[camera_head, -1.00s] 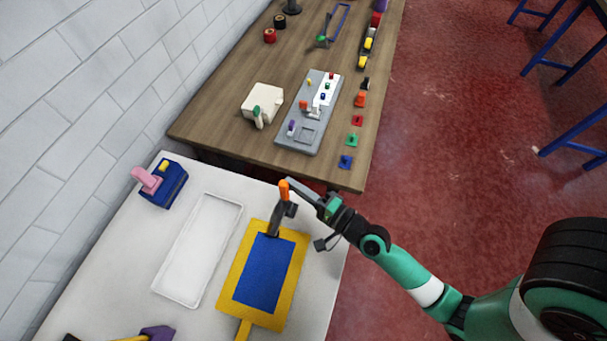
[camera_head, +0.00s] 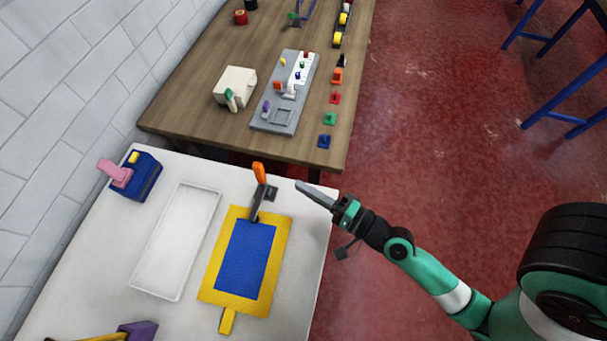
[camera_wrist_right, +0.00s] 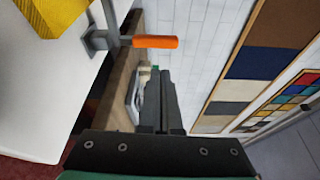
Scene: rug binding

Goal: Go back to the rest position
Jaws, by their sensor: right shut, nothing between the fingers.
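My right gripper (camera_head: 300,186) is shut and empty. It hangs just to the right of an orange-handled toggle clamp (camera_head: 260,176), apart from it, near the white table's right edge. The clamp stands at the top edge of a rug (camera_head: 247,262) with a blue middle and a yellow border, which lies flat on the table. In the right wrist view the shut fingers (camera_wrist_right: 160,75) point away, and the orange handle (camera_wrist_right: 155,42) shows up and to the left of them. My left gripper is not in view.
A white tray (camera_head: 176,243) lies left of the rug. A blue device with a pink handle (camera_head: 117,173) stands at the table's far left. A wooden bench (camera_head: 190,100) beyond holds a grey board (camera_head: 262,122) and small coloured parts.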

